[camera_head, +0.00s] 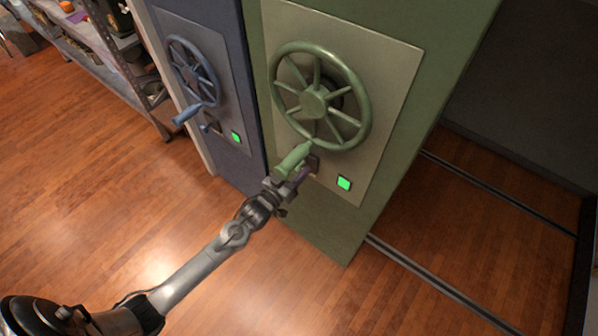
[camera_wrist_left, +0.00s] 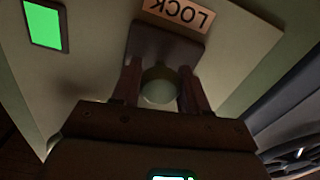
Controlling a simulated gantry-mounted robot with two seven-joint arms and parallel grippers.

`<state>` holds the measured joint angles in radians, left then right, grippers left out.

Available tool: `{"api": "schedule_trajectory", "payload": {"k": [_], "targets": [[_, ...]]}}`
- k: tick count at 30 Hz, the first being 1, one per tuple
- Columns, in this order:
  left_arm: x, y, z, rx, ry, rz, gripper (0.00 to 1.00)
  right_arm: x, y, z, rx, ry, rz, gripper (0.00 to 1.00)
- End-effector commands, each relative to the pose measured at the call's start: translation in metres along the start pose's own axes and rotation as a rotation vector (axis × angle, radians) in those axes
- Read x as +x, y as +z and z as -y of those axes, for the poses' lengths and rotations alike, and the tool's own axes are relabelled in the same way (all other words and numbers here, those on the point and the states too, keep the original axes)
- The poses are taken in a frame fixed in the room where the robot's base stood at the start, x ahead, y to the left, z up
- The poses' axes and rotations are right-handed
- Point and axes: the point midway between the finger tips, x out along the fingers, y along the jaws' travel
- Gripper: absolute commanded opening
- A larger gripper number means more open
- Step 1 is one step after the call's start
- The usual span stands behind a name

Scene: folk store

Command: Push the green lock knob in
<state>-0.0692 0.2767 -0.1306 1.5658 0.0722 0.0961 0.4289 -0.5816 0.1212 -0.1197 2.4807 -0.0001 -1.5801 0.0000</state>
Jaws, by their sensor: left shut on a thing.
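The green lock knob (camera_wrist_left: 160,84) shows in the left wrist view as a rounded, dim green shape in front of a dark square mount (camera_wrist_left: 165,45). An upside-down LOCK label (camera_wrist_left: 178,13) is beside the mount. My left gripper (camera_wrist_left: 158,90) has one finger on each side of the knob and is shut on it. In the head view my left gripper (camera_head: 306,169) is at the green cabinet's panel, below the wheel. There the gripper and the wheel's handle hide the knob.
The green handwheel (camera_head: 315,100) has a handle (camera_head: 293,160) hanging close to my gripper. A lit green square (camera_head: 344,183) is to the right. A blue cabinet with a blue wheel (camera_head: 193,70) stands left. Floor rails (camera_head: 440,285) run at right. The wooden floor in front is clear.

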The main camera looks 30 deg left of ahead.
Motion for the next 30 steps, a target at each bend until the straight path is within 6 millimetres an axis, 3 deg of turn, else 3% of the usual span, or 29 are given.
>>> {"api": "schedule_trajectory", "payload": {"k": [1, 5, 17, 30], "targets": [[0.000, 0.003, 0.001, -0.001, -0.001, 0.007, 0.49, 0.000, 0.000, 0.000, 0.000, 0.000, -0.001, 0.43], [0.000, 0.003, 0.000, -0.001, -0.001, 0.006, 0.69, 0.000, 0.000, 0.000, 0.000, 0.000, -0.001, 0.43], [-0.005, 0.002, 0.000, 0.000, -0.001, 0.004, 0.70, -0.001, -0.001, 0.000, 0.000, 0.000, -0.001, 0.43], [-0.072, 0.001, 0.000, -0.001, -0.001, 0.007, 0.70, -0.016, -0.006, 0.000, 0.000, -0.001, -0.001, 0.43]]}}
